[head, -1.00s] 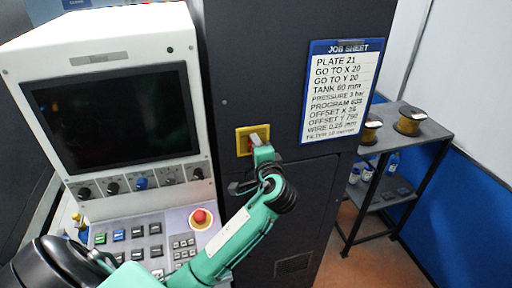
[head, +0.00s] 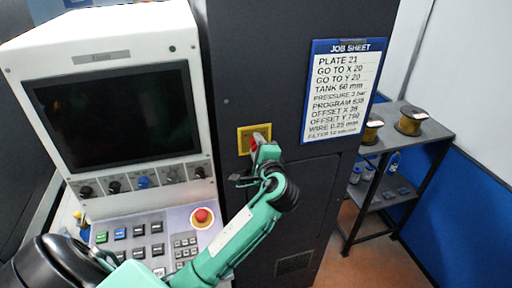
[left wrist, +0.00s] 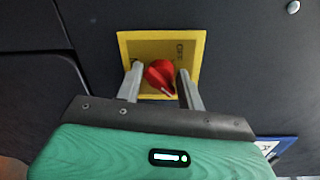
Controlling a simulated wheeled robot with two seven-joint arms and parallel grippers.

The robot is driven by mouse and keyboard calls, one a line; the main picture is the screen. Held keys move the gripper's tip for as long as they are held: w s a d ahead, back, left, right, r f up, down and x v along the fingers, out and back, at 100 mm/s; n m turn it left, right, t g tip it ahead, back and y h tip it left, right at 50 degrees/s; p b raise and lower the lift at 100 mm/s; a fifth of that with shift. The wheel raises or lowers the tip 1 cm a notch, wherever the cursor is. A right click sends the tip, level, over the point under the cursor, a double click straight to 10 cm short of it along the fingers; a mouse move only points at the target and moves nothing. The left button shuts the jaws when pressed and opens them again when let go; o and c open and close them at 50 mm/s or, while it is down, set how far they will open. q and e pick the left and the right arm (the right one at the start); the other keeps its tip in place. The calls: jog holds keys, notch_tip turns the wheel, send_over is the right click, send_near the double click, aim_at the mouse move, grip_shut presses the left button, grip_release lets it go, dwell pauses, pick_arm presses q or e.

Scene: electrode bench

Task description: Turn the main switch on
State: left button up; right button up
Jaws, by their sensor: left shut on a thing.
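The main switch is a red rotary knob (left wrist: 160,76) on a yellow plate (left wrist: 128,45), set in the dark cabinet front. In the head view the knob (head: 258,139) shows as a little red on the yellow plate (head: 243,134), partly hidden by my left gripper (head: 263,148). In the left wrist view my left gripper (left wrist: 160,88) has one finger on each side of the knob, shut on it. The knob's pale mark points to the lower right there, and part of a label shows on the plate. My right gripper is out of view.
A white control console with a dark screen (head: 115,115) and a red emergency button (head: 202,216) stands at the left. A job sheet (head: 343,90) hangs right of the switch. A metal shelf (head: 425,135) with wire spools (head: 410,121) stands at the far right.

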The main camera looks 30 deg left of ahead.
pick_arm(q)
jog(key=o, duration=0.6)
jog(key=shift+w+r, duration=0.1)
jog(key=shift+r, duration=0.3)
jog(key=shift+o, duration=0.9)
jog(key=shift+d, duration=0.1)
jog(key=shift+w+d+f, duration=0.1)
jog(key=shift+d+f, duration=0.05)
jog(key=shift+f, duration=0.1)
jog(key=f+b+v, duration=0.1)
jog(key=b+v, duration=0.5)
jog(key=v, duration=0.7)
jog(key=shift+s+d+r, duration=0.25)
jog(key=shift+s+r, duration=0.05)
jog(key=shift+r, duration=0.2)
